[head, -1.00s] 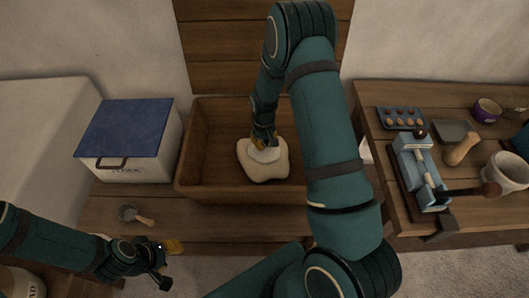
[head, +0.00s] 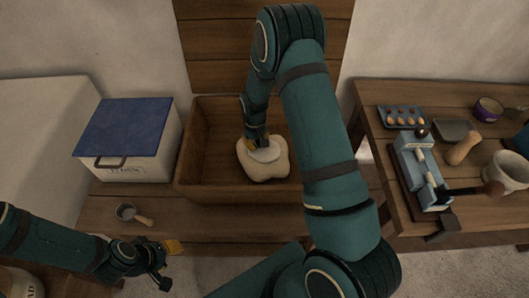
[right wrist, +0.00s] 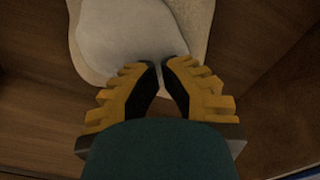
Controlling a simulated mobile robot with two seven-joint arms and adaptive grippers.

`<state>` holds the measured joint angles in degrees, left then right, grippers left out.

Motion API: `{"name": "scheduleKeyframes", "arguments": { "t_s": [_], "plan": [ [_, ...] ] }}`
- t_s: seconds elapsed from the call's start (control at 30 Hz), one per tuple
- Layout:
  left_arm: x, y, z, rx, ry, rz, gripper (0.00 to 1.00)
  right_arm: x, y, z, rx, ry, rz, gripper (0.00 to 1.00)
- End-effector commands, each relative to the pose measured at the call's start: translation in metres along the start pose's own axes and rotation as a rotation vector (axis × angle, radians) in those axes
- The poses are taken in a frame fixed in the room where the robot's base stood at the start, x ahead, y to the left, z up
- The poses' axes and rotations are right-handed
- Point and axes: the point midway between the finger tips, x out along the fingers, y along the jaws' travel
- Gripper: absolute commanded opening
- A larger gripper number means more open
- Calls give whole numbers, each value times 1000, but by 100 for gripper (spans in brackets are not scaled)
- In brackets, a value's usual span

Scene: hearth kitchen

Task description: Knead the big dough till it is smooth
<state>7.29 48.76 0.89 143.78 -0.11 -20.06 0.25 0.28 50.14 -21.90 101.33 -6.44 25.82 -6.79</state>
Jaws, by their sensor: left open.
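The big dough (head: 270,171) is a pale cream lump with rounded lobes, lying on the floor of the wooden trough (head: 212,185). A smoother, whiter patch sits on its top, and in the right wrist view this patch (right wrist: 130,30) lies just beyond my fingertips. My right gripper (head: 257,143) points down at the back edge of the dough. In the right wrist view its yellow-and-black fingers (right wrist: 161,64) meet almost tip to tip, with nothing seen between them. Whether they touch the dough is unclear. My left gripper (head: 172,262) is open and empty at lower left, away from the trough.
A white box with a blue lid (head: 128,130) stands left of the trough. A small scoop (head: 127,212) lies in front of it. On the right table are an egg tray (head: 402,117), a blue hand-cranked device (head: 418,165), a wooden scoop (head: 463,148) and a white pot (head: 508,172).

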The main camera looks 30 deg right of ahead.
Motion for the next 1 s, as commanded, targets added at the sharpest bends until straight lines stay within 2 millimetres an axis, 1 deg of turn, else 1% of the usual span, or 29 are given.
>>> {"name": "scheduleKeyframes", "arguments": {
  "t_s": [0.87,1.0],
  "plan": [
    [19,-7,2,0,0,0,41,29,0,0,0,1,0,0],
    [18,-7,2,0,0,0,41,28,0,0,0,0,0,0]
  ]
}}
